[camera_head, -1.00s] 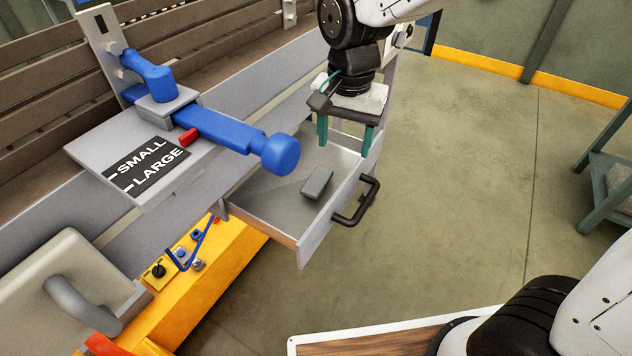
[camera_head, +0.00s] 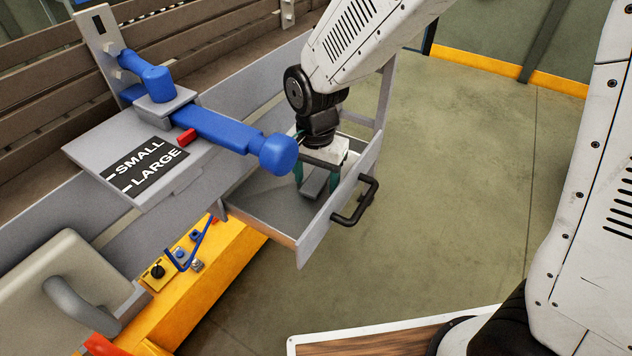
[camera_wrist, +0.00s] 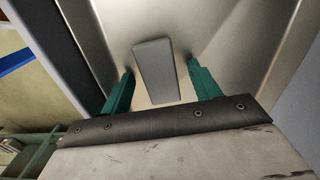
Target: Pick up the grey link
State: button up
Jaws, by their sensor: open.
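The grey link (camera_head: 314,184) is a small grey block lying on the floor of the open drawer (camera_head: 262,207). In the head view my gripper (camera_head: 314,183) is down inside the drawer, right at the link, and partly covers it. In the wrist view the grey link (camera_wrist: 156,70) lies between the two green fingers of my gripper (camera_wrist: 160,88), with a gap on each side. The fingers are apart and hold nothing. I cannot tell how far the fingertips are above the drawer floor.
The drawer walls stand close around my gripper, with a black handle (camera_head: 355,200) on the front. A blue clamp (camera_head: 225,133) on a grey plate labelled SMALL and LARGE (camera_head: 145,165) juts out just left of the gripper. A yellow control box (camera_head: 195,275) sits below. The floor at right is open.

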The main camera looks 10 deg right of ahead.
jog(key=c, duration=1.1)
jog(key=shift+r, duration=0.1)
